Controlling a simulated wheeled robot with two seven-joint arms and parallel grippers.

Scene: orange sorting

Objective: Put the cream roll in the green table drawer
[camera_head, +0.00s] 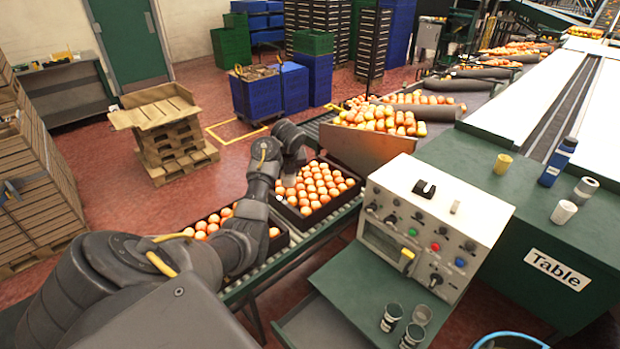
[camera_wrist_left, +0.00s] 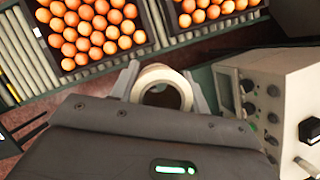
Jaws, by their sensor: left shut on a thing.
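The cream roll (camera_wrist_left: 163,73) is a pale ring with an open middle, seen in the left wrist view. My left gripper (camera_wrist_left: 162,84) is shut on it, one finger on each side. In the head view my left gripper (camera_head: 290,183) points down over the crates of oranges, and the roll is hardly visible there. The small green table (camera_head: 372,292) stands at the lower middle, in front of the control box. A grey-green drawer (camera_head: 306,326) appears to stick out under its left edge, with no contents visible. My right gripper is not in view.
A black crate (camera_head: 332,208) of oranges sits on the roller conveyor (camera_head: 272,266), with another crate beside it. The cream control box (camera_head: 432,225) stands behind the small table. Several cups (camera_head: 391,317) stand on that table's front. A larger green table (camera_head: 520,262) is at right.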

